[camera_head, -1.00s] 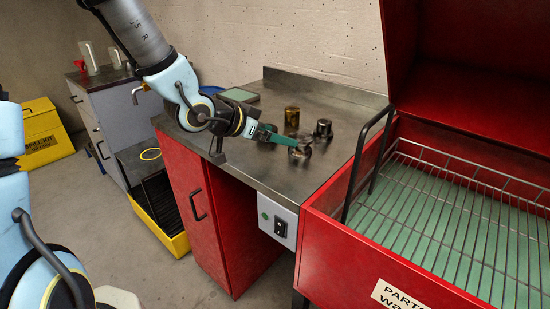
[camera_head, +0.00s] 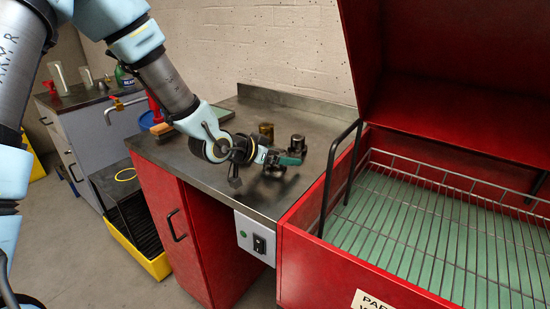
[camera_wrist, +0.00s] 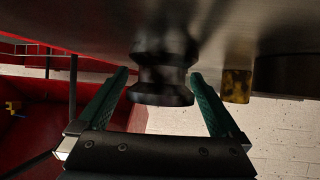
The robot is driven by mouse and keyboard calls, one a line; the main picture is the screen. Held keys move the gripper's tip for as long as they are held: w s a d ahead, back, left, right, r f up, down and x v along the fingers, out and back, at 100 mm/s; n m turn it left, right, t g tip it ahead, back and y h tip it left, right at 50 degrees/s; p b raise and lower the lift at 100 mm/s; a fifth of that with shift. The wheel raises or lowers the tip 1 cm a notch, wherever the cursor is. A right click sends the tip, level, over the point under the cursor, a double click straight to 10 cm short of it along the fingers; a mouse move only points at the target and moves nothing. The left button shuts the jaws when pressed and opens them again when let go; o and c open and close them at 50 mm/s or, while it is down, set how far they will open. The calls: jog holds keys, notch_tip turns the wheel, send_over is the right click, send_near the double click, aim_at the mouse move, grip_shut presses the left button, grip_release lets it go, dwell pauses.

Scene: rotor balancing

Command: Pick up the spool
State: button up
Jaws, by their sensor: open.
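The spool (camera_wrist: 163,70) is a dark, waisted piece with wider ends in the wrist view, against the metal bench top. My gripper (camera_wrist: 158,78) is open, with one green finger on each side of the spool. Gaps show between the fingers and the spool, so it is not gripped.
A red parts washer (camera_head: 330,250) with a wire basket (camera_head: 430,215) and a raised lid is at the right. The bench front is clear.

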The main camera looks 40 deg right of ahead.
jog(key=shift+d+f, duration=0.2)
jog(key=shift+d, duration=0.1)
jog(key=shift+c, duration=0.2)
jog(key=c, duration=1.4)
